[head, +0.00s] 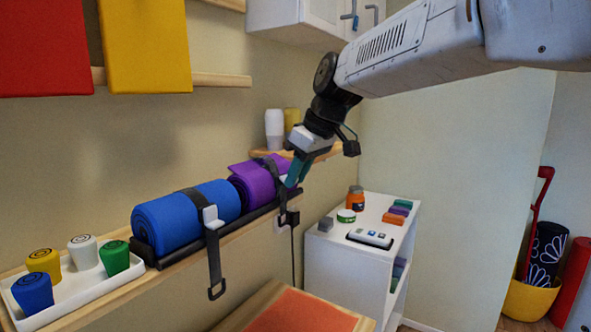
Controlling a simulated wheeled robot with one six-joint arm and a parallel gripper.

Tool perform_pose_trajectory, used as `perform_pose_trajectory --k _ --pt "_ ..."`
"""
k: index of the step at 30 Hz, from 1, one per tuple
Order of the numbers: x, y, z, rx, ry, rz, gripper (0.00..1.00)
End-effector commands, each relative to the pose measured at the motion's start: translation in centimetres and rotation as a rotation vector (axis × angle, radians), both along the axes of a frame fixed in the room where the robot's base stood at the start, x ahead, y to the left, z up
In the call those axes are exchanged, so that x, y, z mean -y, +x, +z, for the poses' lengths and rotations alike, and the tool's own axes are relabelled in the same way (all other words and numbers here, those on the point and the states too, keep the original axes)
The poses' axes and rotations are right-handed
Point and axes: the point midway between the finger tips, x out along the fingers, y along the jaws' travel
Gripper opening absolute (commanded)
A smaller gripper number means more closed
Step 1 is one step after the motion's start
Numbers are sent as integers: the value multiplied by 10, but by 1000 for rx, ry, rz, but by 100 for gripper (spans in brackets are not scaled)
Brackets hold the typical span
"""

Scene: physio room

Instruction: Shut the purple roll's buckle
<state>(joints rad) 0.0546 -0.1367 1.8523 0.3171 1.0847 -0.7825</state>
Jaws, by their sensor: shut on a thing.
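The purple roll (251,187) lies at the right end of a black rack (258,213) on the wooden wall shelf. A dark strap (271,168) goes over its top near the right end. A dark buckle part (293,217) hangs at the rack's front, below my gripper. My gripper (293,180), with teal fingers, points down at the roll's front right side and is shut on the strap's end. The fingers mostly hide that end. The buckle looks open, its parts apart.
A blue roll (165,224) lies left on the rack, its strap tail (215,265) hanging down. A white tray (75,289) with several coloured pots is at the shelf's left end. A white cabinet (345,267) with small items stands to the right. A wooden-edged orange surface (300,312) is below.

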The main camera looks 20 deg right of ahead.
Motion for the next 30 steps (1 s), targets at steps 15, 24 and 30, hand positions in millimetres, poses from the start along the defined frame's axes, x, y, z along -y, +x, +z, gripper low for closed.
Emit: perform_pose_trajectory --k 15,24,30 --pt "4 -3 -22 394 287 -9 1" --pt "1 0 -32 591 432 -6 1" --pt "0 2 -37 682 500 -4 1"
